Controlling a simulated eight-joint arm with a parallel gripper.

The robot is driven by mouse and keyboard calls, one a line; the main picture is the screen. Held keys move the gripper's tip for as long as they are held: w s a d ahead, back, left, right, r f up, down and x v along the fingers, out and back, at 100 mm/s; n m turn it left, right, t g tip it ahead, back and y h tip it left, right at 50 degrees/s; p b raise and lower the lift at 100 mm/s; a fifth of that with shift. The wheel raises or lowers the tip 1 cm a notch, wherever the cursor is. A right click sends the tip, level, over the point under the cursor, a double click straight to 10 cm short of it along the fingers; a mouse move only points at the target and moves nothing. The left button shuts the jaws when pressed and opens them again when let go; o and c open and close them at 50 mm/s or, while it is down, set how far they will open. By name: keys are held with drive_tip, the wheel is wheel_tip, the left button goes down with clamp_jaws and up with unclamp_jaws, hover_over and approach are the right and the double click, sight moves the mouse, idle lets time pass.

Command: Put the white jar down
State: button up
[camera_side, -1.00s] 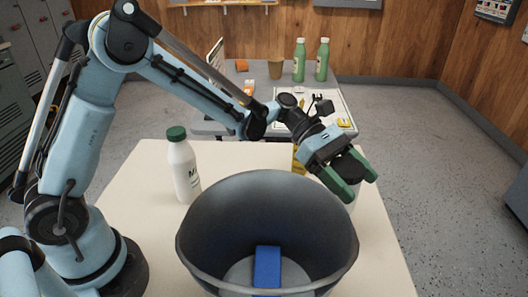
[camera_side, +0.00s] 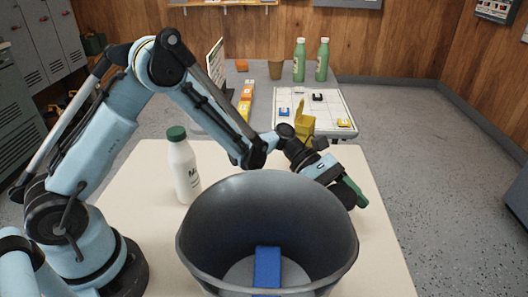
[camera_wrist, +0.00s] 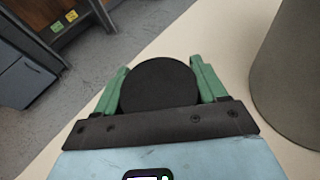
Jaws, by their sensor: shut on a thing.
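The white jar shows its round black lid (camera_wrist: 158,86) in the wrist view, between the two green fingers of my gripper (camera_wrist: 160,78). In the side view the dark lid (camera_side: 345,194) shows beside a green finger of my gripper (camera_side: 352,190). The gripper is shut on the jar, low over the right side of the cream table (camera_side: 376,240), behind the bucket's right rim. The jar's white body is hidden now by the gripper and bucket. I cannot tell whether its base touches the table.
A large grey bucket (camera_side: 205,232) stands in front with a blue block (camera_side: 267,268) inside; its wall also shows in the wrist view (camera_wrist: 290,85). A white bottle with a green cap (camera_side: 184,170) stands left. A yellow object (camera_side: 304,122) is at the back. The table's right edge is close.

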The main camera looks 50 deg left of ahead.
drive_tip(key=o, duration=1.3)
drive_tip(key=shift+r, duration=0.15)
drive_tip(key=v, duration=1.1)
drive_tip(key=s+a+r+m+t+y, duration=0.4)
drive_tip(key=s+a+m+t+y, duration=0.3)
drive_tip(key=m, duration=1.1)
drive_tip(key=shift+s+a+y, duration=2.1)
drive_tip(key=shift+s+y, duration=1.1)
